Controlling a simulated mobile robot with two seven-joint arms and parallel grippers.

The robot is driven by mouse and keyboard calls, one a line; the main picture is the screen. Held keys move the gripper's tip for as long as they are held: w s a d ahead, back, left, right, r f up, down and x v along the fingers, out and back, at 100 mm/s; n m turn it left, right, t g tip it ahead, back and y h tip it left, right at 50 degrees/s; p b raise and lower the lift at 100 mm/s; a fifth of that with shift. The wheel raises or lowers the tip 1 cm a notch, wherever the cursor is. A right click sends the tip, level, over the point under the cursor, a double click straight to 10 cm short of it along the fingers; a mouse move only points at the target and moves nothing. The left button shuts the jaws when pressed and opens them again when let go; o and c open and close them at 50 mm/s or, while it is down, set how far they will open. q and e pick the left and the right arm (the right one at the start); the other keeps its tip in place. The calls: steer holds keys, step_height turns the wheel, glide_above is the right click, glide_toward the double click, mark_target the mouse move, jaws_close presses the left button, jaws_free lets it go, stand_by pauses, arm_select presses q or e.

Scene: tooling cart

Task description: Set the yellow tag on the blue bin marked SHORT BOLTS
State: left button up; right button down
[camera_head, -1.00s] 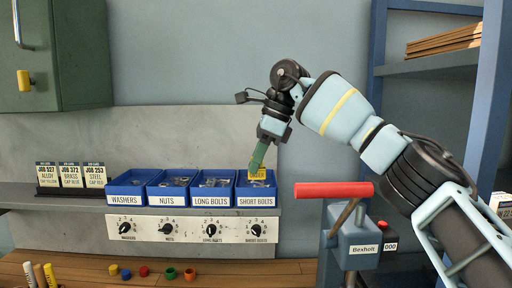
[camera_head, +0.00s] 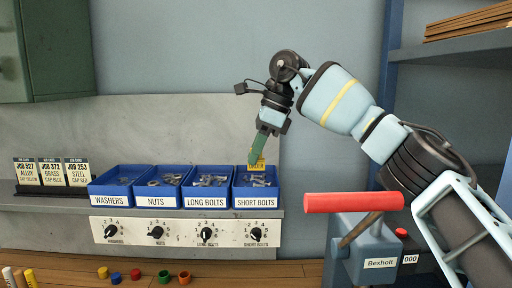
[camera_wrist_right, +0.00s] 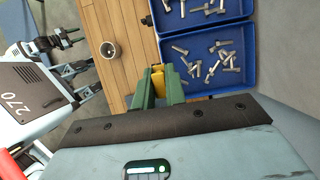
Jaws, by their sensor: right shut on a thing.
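The blue bin marked SHORT BOLTS (camera_head: 256,203) is the rightmost of a row of blue bins on the shelf, with bolts inside. The yellow tag (camera_head: 258,165) shows at the tips of my right gripper (camera_head: 262,151), over the back part of that bin. My right gripper is shut on the tag and points down. In the right wrist view the tag (camera_wrist_right: 157,80) sits between the green fingers (camera_wrist_right: 158,92), beside a bolt bin (camera_wrist_right: 222,92). I cannot tell whether the tag touches the bin. My left gripper is not in view.
Bins marked LONG BOLTS (camera_head: 205,203), NUTS (camera_head: 156,201) and WASHERS (camera_head: 110,200) stand to the left. A dial strip (camera_head: 180,232) is below. A red bar (camera_head: 353,202) on a grey-blue device stands front right. Job cards (camera_head: 52,172) stand far left.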

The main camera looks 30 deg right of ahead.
mark_target(256, 165)
steer(key=shift+d+f, duration=0.1)
steer(key=shift+f, duration=1.65)
steer(key=shift+f, duration=1.1)
stand_by(1.1)
steer(key=c, duration=0.9)
jaws_free()
steer(key=shift+r, duration=0.1)
steer(key=shift+r, duration=3.4)
